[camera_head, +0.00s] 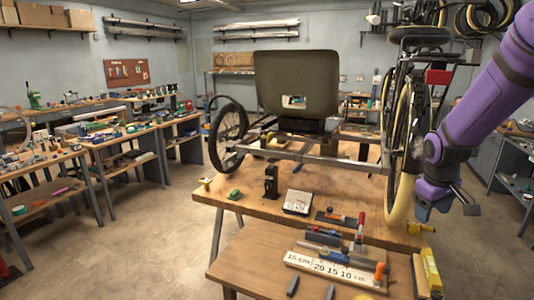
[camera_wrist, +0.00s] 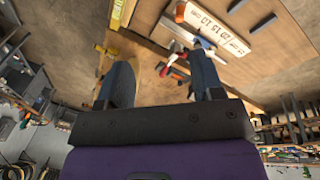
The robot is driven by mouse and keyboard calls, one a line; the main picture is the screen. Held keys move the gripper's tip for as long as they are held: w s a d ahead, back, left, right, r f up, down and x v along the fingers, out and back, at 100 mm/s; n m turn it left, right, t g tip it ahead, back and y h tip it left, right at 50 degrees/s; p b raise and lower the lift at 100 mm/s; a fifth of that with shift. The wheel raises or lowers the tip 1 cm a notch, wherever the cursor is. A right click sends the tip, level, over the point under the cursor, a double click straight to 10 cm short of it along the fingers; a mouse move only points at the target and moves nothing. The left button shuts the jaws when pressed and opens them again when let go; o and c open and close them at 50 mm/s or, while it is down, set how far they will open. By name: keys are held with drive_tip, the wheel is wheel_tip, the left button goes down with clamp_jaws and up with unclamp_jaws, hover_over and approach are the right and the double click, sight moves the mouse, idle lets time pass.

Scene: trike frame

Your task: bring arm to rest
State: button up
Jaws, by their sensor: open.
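My purple arm comes in from the right in the head view, with my gripper (camera_head: 447,208) hanging beside the right end of the workbench (camera_head: 245,195). In the wrist view my gripper (camera_wrist: 162,72) has its two dark fingers spread apart, with nothing held between them. The trike frame (camera_head: 335,159) rests on the workbench, with a dark seat (camera_head: 297,83) and a wheel (camera_head: 228,137) at its left. My gripper is to the right of the trike and apart from it.
A front table (camera_head: 245,262) holds a white ruler board (camera_head: 335,268), clamps and hand tools. A yellow level (camera_head: 430,272) lies at its right edge. Cluttered benches (camera_head: 100,140) line the left side. Open floor (camera_head: 140,225) lies left of the workbench.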

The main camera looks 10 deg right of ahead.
drive_tip(key=s+a+r+m+t, duration=0.1)
drive_tip(key=s+a+r+t, duration=0.1)
drive_tip(key=s+a+r, duration=0.75)
drive_tip(key=s+a+r+t+y, duration=0.1)
drive_tip(key=s+a+r+y, duration=0.1)
drive_tip(key=s+a+r, duration=0.4)
drive_tip(key=s+a, duration=0.3)
drive_tip(key=shift+s+r+m+t, duration=0.25)
drive_tip(key=shift+s+m+t, duration=0.05)
drive_tip(key=shift+t, duration=0.1)
